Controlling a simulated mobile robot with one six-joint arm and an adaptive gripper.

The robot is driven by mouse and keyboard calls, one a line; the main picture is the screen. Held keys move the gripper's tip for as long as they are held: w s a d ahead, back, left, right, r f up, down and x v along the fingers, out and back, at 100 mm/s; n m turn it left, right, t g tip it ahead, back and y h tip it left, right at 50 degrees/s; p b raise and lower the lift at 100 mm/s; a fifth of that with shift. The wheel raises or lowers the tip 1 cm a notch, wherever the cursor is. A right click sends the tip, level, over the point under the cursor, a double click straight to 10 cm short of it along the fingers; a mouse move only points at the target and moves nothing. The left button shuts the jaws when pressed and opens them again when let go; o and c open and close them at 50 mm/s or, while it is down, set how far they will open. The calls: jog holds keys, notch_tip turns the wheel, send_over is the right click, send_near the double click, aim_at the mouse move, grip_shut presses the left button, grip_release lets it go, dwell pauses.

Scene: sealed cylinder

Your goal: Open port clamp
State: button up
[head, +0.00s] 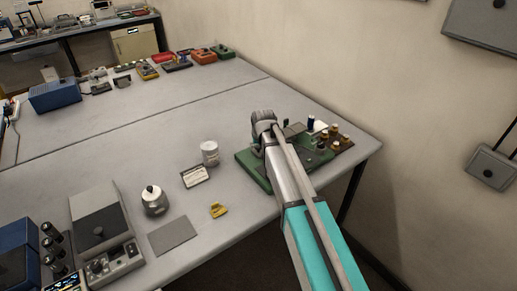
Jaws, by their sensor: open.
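My arm reaches from the lower right over a green base (246,163) near the table's right end. My gripper (263,118) is at the far end of the arm, above the back of that base. Its jaws are open, with nothing seen between them. The arm and gripper hide the middle of the base. I cannot make out a port clamp for certain; small dark fittings (294,129) show on the base just right of the gripper. Whether the gripper touches anything on the base cannot be told.
A white cylinder (209,155), a label card (195,176), a silver pot (154,203), a yellow part (218,210) and a grey plate (173,236) lie left of the base. The wall is close behind. The table's middle is clear.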

dwell(0.3)
grip_shut()
